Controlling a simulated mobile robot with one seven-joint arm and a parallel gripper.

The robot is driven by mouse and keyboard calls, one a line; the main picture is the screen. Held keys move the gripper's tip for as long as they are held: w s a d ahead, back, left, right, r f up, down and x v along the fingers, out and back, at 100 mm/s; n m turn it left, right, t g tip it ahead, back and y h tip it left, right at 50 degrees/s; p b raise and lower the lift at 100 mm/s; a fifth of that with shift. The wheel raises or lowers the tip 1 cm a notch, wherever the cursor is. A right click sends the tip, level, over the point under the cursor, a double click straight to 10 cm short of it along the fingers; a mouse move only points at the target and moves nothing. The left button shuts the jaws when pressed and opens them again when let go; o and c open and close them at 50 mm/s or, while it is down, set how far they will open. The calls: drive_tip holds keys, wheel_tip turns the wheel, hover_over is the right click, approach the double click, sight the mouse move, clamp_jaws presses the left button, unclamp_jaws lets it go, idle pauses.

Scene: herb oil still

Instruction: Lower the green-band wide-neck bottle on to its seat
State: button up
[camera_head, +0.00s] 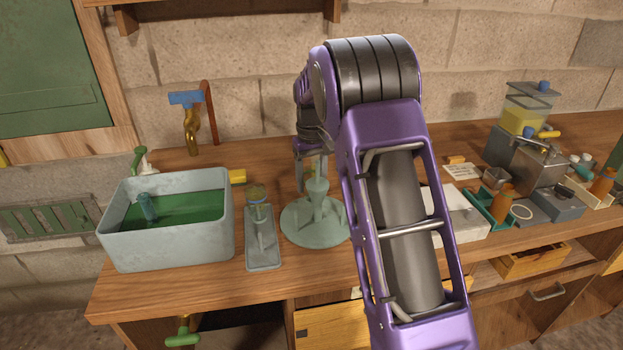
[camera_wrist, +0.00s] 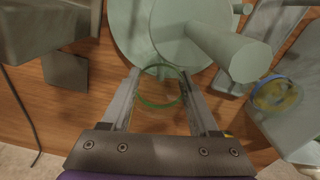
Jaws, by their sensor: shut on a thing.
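My gripper (camera_wrist: 162,84) is shut on the green-band wide-neck bottle (camera_wrist: 160,104), whose clear round mouth and green ring show between the two fingers in the wrist view. In the wrist view the stand's disc (camera_wrist: 128,35) lies just beyond the bottle. I cannot tell whether the bottle touches the stand, and its lower part is hidden.
A narrow grey tray (camera_head: 263,262) holding a glass vessel (camera_head: 257,195) stands left of the stand. A grey basin of green liquid (camera_head: 165,245) is further left. Small bottles and trays crowd the right of the bench. A blue-ringed vessel (camera_wrist: 275,95) is near the right in the wrist view.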

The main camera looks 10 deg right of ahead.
sight(312, 169)
drive_tip(key=shift+f, duration=0.4)
idle(0.5)
drive_tip(key=o, duration=1.5)
drive_tip(key=shift+c, duration=0.4)
wheel_tip(312, 169, up, 5)
drive_tip(key=p, duration=0.3)
drive_tip(key=shift+p, duration=0.35)
drive_tip(key=shift+r+p, duration=0.35)
drive_tip(key=shift+r, duration=0.65)
